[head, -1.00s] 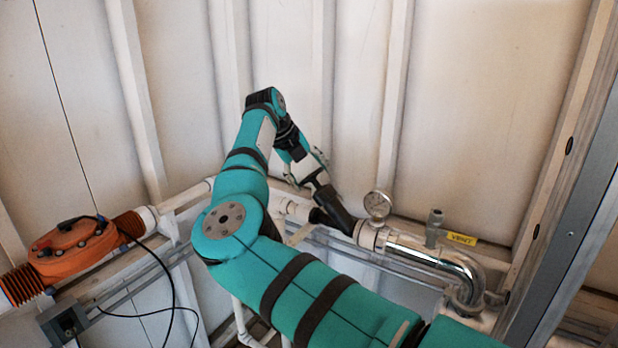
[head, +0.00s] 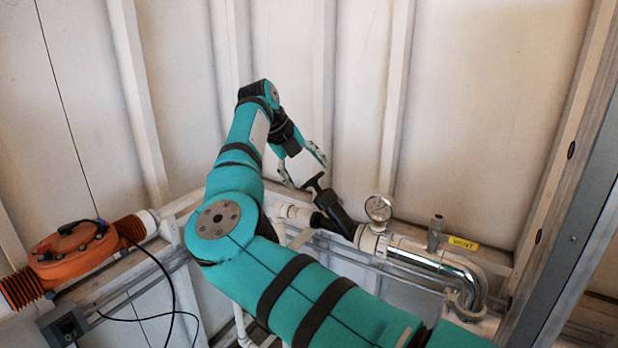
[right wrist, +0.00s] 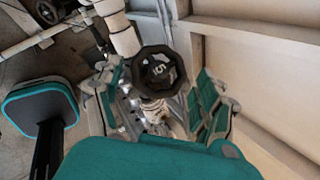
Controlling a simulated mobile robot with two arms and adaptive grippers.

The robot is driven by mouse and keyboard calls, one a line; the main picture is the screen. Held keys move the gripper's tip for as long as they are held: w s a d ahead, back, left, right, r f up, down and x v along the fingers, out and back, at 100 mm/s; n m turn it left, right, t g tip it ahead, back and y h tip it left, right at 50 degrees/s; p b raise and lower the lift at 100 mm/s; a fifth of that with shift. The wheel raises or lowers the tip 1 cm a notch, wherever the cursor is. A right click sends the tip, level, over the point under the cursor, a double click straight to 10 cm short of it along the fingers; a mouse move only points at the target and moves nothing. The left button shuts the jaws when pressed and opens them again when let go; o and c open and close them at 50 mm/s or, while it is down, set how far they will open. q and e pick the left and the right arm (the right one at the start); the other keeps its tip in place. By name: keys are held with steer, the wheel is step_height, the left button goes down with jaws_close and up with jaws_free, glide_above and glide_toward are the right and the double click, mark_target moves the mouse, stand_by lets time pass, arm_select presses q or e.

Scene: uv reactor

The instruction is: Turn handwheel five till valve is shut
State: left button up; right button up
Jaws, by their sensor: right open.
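Handwheel five (right wrist: 158,68) is a dark, many-sided knob with a white 5 on its face. It sits in the middle of the right wrist view, between and beyond the two fingers. In the head view the handwheel (head: 315,182) tops a black valve body (head: 335,212) that tilts up to the left from the pipe. In the right wrist view the gripper (right wrist: 158,98) holds nothing. My left gripper is not in view.
A round gauge (head: 378,208) stands close to the right of the valve. A shiny bent pipe (head: 450,270) and a yellow VENT label (head: 463,243) lie further right. An orange housing (head: 72,252) with cables is at the left. The wall with ribs rises behind.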

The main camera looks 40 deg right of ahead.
steer(key=v, duration=0.9)
steer(key=shift+r, duration=0.1)
